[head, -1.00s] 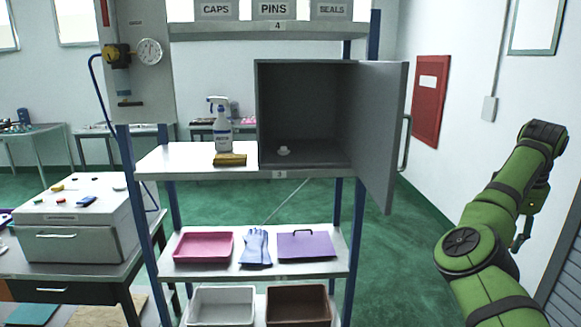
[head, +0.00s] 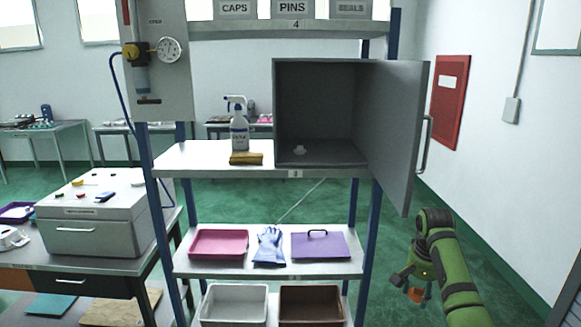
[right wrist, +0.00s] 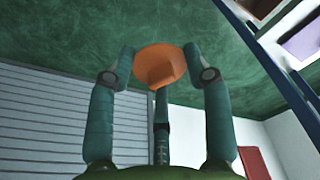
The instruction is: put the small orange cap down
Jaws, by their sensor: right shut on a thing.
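The small orange cap (right wrist: 160,66) is between the fingertips of my right gripper (right wrist: 160,75) in the right wrist view. My right gripper (head: 413,283) is shut on it and holds it in the air, to the right of the shelf rack and above the green floor. In the head view the orange cap (head: 416,295) shows small at the fingertips. My left gripper is not in view.
A shelf rack (head: 215,157) stands ahead. The cabinet door (head: 398,125) swings out to the right.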

